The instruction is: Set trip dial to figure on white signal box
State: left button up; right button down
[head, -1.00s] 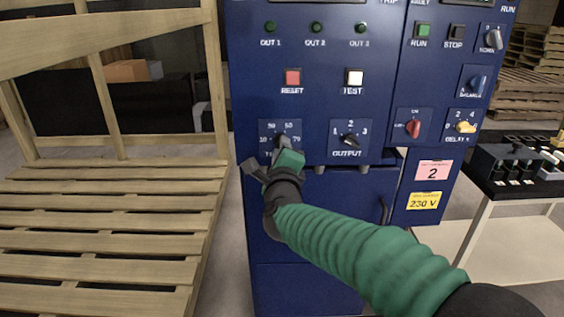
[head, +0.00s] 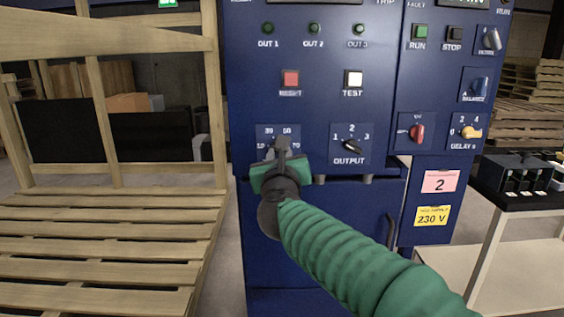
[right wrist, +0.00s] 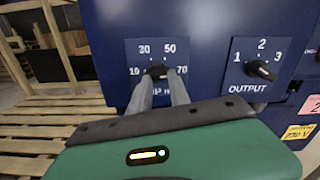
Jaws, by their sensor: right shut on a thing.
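The dial (right wrist: 157,70) is a small dark knob on a blue plate marked 10, 30, 50 and 70, low on the left of a blue cabinet (head: 330,220). In the head view my right gripper (head: 280,148) covers the dial and part of its scale (head: 265,131). In the right wrist view my right gripper (right wrist: 160,82) has its two grey fingers on either side of the knob, shut on it. The fingers hide much of the label below, and I cannot read the knob's pointing clearly. No white signal box shows; the cabinet is blue. My left gripper is not in view.
An OUTPUT knob (head: 352,146) sits just right of the dial, with a red knob (head: 417,132) and a yellow knob (head: 470,132) beyond. RESET (head: 290,78) and TEST (head: 353,78) buttons are above. A wooden pallet (head: 110,216) lies left; a bench (head: 520,203) stands right.

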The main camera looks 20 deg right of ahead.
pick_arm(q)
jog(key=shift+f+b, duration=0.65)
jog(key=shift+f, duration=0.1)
pick_arm(e)
jog(key=shift+w+d+r+m, duration=0.1)
jog(key=shift+d+r+m, duration=0.1)
jog(key=shift+r+m, duration=0.25)
jog(key=shift+w+d+r+m, duration=0.1)
jog(key=shift+d+r+m, duration=0.1)
jog(key=shift+m, duration=0.45)
jog(key=c, duration=1.3)
grip_release()
jog(key=shift+a, duration=0.1)
jog(key=shift+o, duration=0.7)
jog(key=shift+s+a, duration=0.1)
jog(key=shift+s, duration=0.1)
jog(key=o, duration=0.4)
jog(key=shift+s+a+f, duration=0.45)
jog(key=shift+a+f, duration=0.1)
jog(key=shift+f, duration=0.25)
pick_arm(q)
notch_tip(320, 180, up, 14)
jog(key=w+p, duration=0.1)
jog(key=p, duration=1.4)
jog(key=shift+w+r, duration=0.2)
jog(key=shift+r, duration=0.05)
pick_arm(e)
jog(key=v, duration=1.5)
jog(key=shift+s+r, duration=0.25)
jog(key=shift+s, duration=0.15)
